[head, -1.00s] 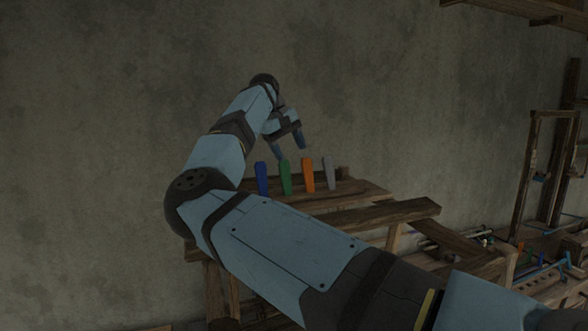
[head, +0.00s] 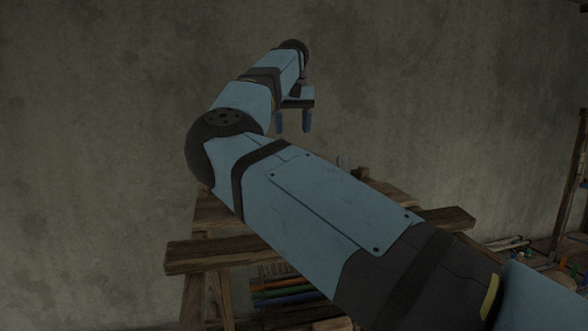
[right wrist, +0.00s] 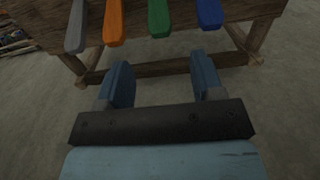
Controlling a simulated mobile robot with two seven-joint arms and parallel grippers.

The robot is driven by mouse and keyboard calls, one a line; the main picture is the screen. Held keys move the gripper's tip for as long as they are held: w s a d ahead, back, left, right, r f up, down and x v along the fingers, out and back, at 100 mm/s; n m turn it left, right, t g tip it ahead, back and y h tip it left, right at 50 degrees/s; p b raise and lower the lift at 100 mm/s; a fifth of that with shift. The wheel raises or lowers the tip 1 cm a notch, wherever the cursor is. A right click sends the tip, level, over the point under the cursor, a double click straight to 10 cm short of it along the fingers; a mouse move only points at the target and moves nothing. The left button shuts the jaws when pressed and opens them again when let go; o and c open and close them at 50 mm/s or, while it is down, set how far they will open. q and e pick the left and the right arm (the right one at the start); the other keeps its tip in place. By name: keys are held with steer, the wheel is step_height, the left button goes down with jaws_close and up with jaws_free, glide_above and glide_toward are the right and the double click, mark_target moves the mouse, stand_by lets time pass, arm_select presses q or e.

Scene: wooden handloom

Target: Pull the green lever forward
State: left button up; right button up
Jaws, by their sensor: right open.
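The green lever (right wrist: 159,18) shows at the top of the right wrist view, between an orange lever (right wrist: 113,22) and a blue lever (right wrist: 209,13). A grey lever (right wrist: 77,25) stands beyond the orange one. In the head view my right arm hides the green lever. My right gripper (head: 293,128) is open and empty, fingers pointing down, beyond the arm's elbow. In the right wrist view its two fingers (right wrist: 160,65) are spread apart, with the green lever lined up with the gap between them. The fingers look apart from the levers. My left gripper is out of view.
The levers are mounted on a wooden frame (head: 190,256) with beams and legs. A beam (right wrist: 165,68) runs behind the fingers in the right wrist view. A plain wall (head: 430,110) stands behind. More wooden posts and small coloured items (head: 560,265) are at the right.

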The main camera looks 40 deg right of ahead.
step_height(320, 180, down, 11)
steer(key=shift+f+p, duration=0.2)
steer(key=shift+p, duration=0.45)
steer(key=shift+d, duration=0.1)
jaws_close()
